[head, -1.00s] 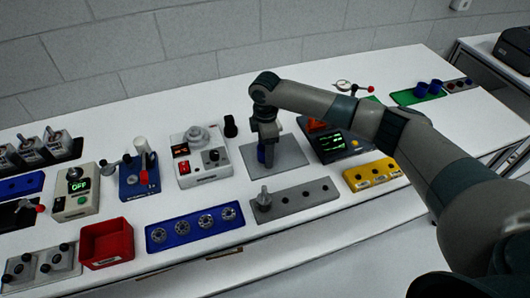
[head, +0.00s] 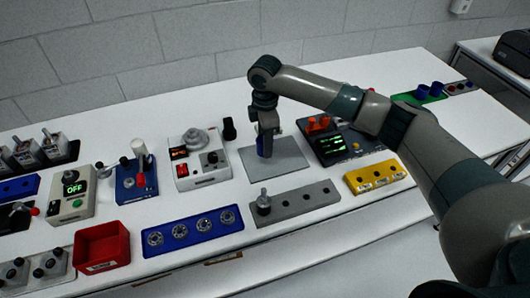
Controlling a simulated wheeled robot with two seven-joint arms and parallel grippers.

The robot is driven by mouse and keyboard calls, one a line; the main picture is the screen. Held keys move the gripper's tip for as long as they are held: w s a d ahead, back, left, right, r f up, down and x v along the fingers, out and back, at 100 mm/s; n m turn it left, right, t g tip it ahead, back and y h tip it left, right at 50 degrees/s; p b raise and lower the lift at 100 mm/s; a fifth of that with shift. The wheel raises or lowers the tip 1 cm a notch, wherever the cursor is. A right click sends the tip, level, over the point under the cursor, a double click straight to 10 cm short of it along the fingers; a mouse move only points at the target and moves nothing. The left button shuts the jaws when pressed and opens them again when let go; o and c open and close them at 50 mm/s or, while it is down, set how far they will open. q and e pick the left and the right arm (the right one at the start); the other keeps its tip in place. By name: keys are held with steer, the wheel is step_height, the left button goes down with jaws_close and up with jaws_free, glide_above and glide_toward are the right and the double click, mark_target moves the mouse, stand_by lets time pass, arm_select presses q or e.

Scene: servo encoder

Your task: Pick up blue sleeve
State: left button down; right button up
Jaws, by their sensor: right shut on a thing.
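A blue sleeve (head: 262,147) is at my right gripper (head: 264,140), above the grey plate (head: 285,158) near the middle of the table. The gripper points down and is shut on the sleeve. The sleeve is small and partly covered by the fingers; whether it touches the plate is hard to tell. Two more blue sleeves (head: 436,89) stand on a green mat (head: 407,99) at the far right. My left gripper is not in view.
A device with a green-lit screen (head: 333,145) and a yellow block (head: 376,177) lie right of the plate. A grey holed block (head: 299,201), a blue tray with several round parts (head: 210,232) and a red bin (head: 102,247) line the front. The back right of the table has free room.

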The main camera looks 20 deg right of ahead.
steer(key=s+d+r+b, duration=0.3)
steer(key=s+d+r, duration=0.3)
steer(key=s+d, duration=0.2)
steer(key=shift+s+r, duration=0.2)
steer(key=shift+r, duration=0.05)
stand_by(0.4)
